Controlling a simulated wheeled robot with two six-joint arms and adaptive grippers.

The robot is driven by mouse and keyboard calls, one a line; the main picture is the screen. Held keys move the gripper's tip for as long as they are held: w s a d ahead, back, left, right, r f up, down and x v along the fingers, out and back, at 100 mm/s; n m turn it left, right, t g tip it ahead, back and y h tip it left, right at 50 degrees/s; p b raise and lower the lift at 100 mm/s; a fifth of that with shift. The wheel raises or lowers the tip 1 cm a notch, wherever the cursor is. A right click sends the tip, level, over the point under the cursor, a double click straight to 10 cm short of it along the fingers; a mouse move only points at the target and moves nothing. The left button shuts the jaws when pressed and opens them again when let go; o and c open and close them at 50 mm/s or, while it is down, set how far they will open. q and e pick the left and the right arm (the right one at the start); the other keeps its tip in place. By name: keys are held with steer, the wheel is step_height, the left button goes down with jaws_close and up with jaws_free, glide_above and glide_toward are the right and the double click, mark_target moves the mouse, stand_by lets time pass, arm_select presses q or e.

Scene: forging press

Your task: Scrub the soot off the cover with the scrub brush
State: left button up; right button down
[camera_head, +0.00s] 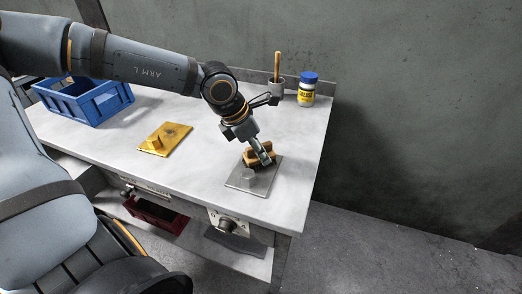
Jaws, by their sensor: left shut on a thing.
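My left gripper (262,158) is shut on the wooden scrub brush (250,160) over the cover's back part. The brush looks low against the cover, but I cannot tell if the bristles touch it. The gripper and brush hide part of the cover, and I cannot make out soot on it. A yellow cover (157,146) with a dark smudge lies to the left. My right gripper is not in view.
A blue crate (112,103) stands at the back left of the bench (200,181). A red bin (157,214) sits below.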

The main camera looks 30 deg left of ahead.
arm_select(q)
steer(key=shift+f+b, duration=0.15)
steer(key=shift+b, duration=0.25)
steer(key=w+p, duration=0.1)
steer(key=p, duration=0.1)
steer(key=w+p, duration=0.1)
steer(key=shift+w+a+r+p, duration=0.3)
steer(key=shift+w+a+p, duration=0.05)
steer(key=shift+p, duration=0.05)
steer(key=shift+w+a+f+p, duration=0.15)
steer(key=shift+w+p, duration=0.15)
steer(key=shift+w, duration=0.35)
step_height(320, 180, up, 6)
steer(key=p, duration=0.3)
steer(key=shift+p, duration=0.35)
